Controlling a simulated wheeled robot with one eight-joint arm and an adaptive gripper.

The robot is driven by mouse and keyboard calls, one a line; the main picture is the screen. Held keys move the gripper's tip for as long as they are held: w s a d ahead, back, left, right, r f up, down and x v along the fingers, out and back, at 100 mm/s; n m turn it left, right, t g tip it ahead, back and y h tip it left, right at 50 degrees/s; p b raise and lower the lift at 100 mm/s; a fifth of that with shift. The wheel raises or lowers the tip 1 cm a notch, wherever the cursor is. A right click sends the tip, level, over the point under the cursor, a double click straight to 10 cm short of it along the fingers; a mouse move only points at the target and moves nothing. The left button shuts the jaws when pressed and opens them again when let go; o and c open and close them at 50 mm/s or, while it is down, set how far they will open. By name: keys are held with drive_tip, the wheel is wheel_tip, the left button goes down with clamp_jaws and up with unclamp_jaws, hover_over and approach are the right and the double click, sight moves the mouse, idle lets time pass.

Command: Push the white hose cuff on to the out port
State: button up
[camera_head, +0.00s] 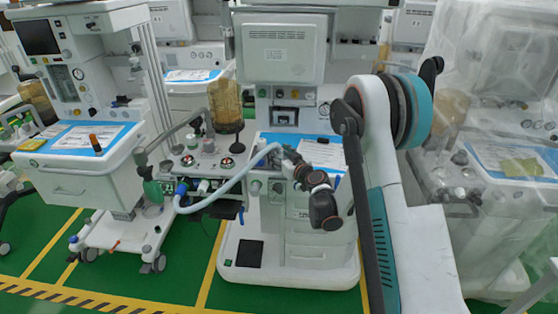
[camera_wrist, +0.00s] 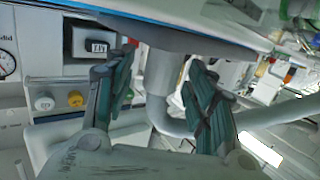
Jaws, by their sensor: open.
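The white hose cuff (camera_wrist: 166,72) stands between the two teal fingers of my gripper (camera_wrist: 160,60) in the wrist view, with gaps visible on both sides. The fingers are apart and not closed on it. The pale hose (camera_head: 222,190) runs from the cuff, bending down and right in the wrist view (camera_wrist: 163,115). A dark round part (camera_wrist: 165,32) lies directly above the cuff. I cannot make out the out port or whether the cuff touches it.
The cart's white monitor (camera_head: 280,48) and drawers (camera_head: 315,236) stand behind my arm. A blue-topped work surface (camera_head: 322,150) lies beside my gripper. A bellows canister (camera_head: 226,105) stands to the left. Other carts flank both sides; green floor (camera_head: 185,270) shows in front.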

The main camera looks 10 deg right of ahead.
drive_tip(key=shift+w, duration=0.15)
drive_tip(key=c, duration=1.1)
